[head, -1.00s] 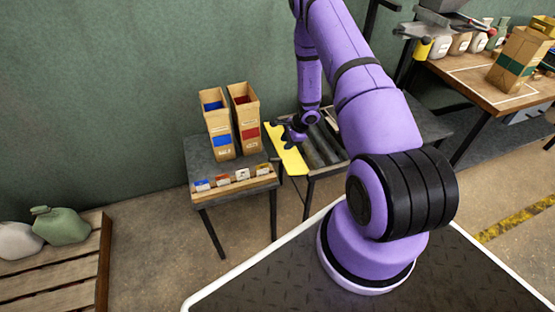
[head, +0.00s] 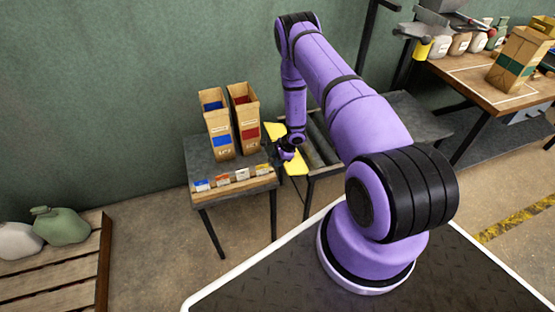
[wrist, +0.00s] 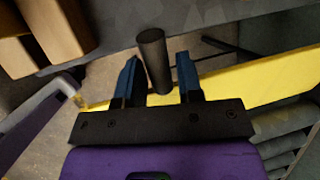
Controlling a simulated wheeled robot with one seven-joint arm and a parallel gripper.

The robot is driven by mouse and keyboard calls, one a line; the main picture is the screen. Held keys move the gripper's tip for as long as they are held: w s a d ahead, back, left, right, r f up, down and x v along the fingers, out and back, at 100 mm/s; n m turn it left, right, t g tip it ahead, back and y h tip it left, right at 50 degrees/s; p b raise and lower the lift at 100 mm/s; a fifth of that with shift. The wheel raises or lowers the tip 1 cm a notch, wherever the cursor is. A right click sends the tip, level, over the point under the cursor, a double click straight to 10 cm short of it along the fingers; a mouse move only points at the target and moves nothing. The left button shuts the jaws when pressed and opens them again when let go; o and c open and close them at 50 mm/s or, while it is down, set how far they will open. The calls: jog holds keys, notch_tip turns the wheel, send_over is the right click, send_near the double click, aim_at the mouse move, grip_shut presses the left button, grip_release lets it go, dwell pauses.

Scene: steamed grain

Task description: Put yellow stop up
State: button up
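The yellow stop is a long flat yellow bar (head: 297,166) along the left end of the roller conveyor, partly hidden by my arm in the head view. In the wrist view the yellow stop (wrist: 262,80) runs across behind the fingers. A dark upright cylindrical handle (wrist: 154,60) appears to stand on it. My gripper (wrist: 159,62) is open, with one dark blue finger on each side of the handle. Gaps show between the handle and both fingers. In the head view my gripper (head: 286,150) is low over the yellow stop, with its fingers too small to read.
A small grey table (head: 204,170) left of the conveyor holds two tall cardboard boxes, blue-marked (head: 222,141) and red-marked (head: 250,133), close to my gripper. A wooden strip (head: 235,184) with several coloured tags lines its front. Conveyor rollers (head: 320,148) lie to the right.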

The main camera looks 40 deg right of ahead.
grip_shut()
jog(key=shift+d+r, duration=0.2)
dwell(0.6)
jog(key=shift+s+d+r+t+y, duration=0.15)
jog(key=shift+d+r+t+y, duration=0.25)
jog(key=shift+r+y, duration=0.3)
jog(key=d+r+y, duration=0.2)
jog(key=s+d+r+t+y, duration=0.1)
jog(key=y, duration=0.1)
jog(key=shift+d+r+m+y, duration=0.3)
jog(key=shift+d+r+m, duration=0.1)
jog(key=shift+s+d+r+t+y, duration=0.3)
jog(key=shift+d+r+y, duration=0.1)
jog(key=shift+d+y, duration=0.3)
jog(key=shift+s+d+r+t+y, duration=0.15)
jog(key=shift+d+r+t+y, duration=0.2)
jog(key=shift+d+y, duration=0.3)
